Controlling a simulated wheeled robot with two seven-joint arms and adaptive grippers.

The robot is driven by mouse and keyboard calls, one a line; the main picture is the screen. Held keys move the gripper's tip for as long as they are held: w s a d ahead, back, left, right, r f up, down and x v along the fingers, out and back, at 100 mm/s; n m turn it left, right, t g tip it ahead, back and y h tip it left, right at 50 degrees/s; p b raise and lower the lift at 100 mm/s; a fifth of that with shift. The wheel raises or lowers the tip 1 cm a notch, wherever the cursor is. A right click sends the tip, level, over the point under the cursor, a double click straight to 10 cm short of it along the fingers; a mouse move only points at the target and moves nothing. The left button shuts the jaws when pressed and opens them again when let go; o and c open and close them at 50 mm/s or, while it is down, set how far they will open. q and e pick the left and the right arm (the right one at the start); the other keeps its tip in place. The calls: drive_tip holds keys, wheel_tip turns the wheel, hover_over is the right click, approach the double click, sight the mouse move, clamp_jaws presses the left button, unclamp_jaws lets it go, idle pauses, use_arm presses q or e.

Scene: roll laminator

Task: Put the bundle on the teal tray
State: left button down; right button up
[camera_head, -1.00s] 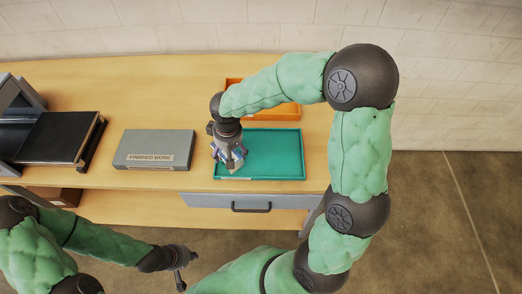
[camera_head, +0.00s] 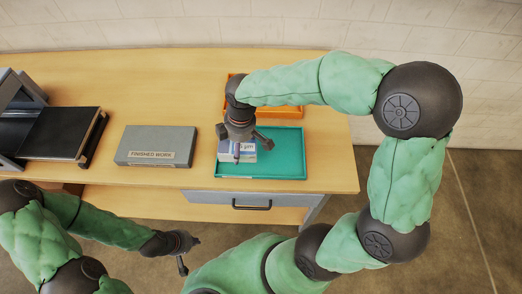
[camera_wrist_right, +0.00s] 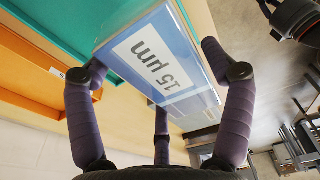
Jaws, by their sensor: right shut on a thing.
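The bundle is a white and blue block (camera_head: 246,155) labelled "15 µm", part of it hidden by my right gripper in the head view. My right gripper (camera_head: 238,148) is shut on it, over the left part of the teal tray (camera_head: 285,155). In the right wrist view the gripper's fingers (camera_wrist_right: 158,75) are around the bundle (camera_wrist_right: 165,65), with its label facing the camera. I cannot tell whether the bundle touches the tray floor. My left gripper (camera_head: 185,252) is open and empty, in front of the table, away from the trays.
An orange tray (camera_head: 290,112) lies behind the teal tray, partly covered by my right arm. A grey box marked "FINISHED WORK" (camera_head: 155,145) stands to the left. A black and grey machine (camera_head: 58,133) stands at the far left. A drawer (camera_head: 225,200) is below the tray.

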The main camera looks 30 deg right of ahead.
drive_tip(key=b, duration=0.2)
hover_over(260, 156)
wheel_tip(260, 156, down, 7)
drive_tip(key=shift+r, duration=0.1)
drive_tip(key=shift+d+f+b, duration=0.2)
drive_tip(key=shift+f+b, duration=0.1)
drive_tip(key=shift+f, duration=1.45)
drive_tip(key=shift+f, duration=0.15)
drive_tip(key=o, duration=1.3)
drive_tip(key=shift+o, duration=0.3)
drive_tip(key=shift+r, duration=0.35)
wheel_tip(260, 156, up, 12)
drive_tip(key=d+p, duration=0.1)
drive_tip(key=p, duration=0.1)
drive_tip(key=shift+s+f+p, duration=0.2)
drive_tip(key=shift+s+p, duration=0.2)
drive_tip(key=shift+s, duration=0.05)
